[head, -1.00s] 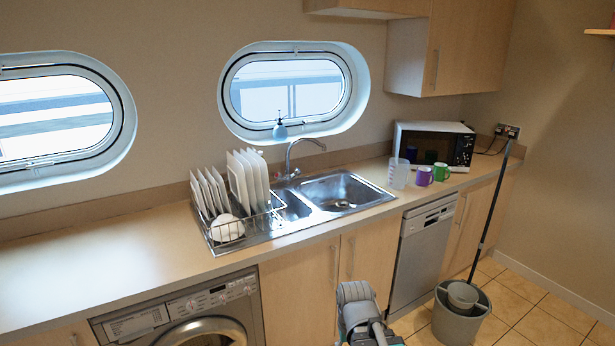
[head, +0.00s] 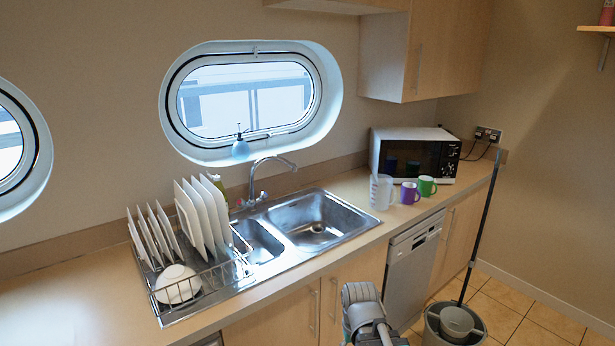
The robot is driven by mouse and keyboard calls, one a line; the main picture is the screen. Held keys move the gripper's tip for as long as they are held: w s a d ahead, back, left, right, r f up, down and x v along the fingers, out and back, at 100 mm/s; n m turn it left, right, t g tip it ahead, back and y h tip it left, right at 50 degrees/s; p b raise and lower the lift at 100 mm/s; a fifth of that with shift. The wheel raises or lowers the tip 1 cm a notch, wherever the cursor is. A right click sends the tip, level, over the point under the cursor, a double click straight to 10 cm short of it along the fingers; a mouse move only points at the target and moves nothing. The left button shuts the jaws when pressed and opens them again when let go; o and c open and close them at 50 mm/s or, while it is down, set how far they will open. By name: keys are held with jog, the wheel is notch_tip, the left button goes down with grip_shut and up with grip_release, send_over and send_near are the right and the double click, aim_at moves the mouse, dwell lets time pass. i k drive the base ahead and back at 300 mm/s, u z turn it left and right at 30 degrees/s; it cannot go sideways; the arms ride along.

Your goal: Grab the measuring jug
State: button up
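The measuring jug (head: 382,192) is a clear, pale plastic jug. It stands upright on the counter (head: 350,236), right of the sink and in front of the microwave. A purple mug (head: 409,193) and a green mug (head: 427,186) stand just to its right. Part of my grey arm shows at the bottom middle of the head view, below the counter and apart from the jug. My gripper's fingers cannot be made out there.
A steel sink (head: 330,222) with a tap and a dish rack with plates (head: 203,280) lie left of the jug. The microwave (head: 414,155) is behind it. A mop bucket (head: 434,322) with a tall handle stands on the floor at right.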

aim_at(382, 186)
jog(key=z, duration=0.1)
jog(key=i, duration=1)
jog(key=z, duration=0.1)
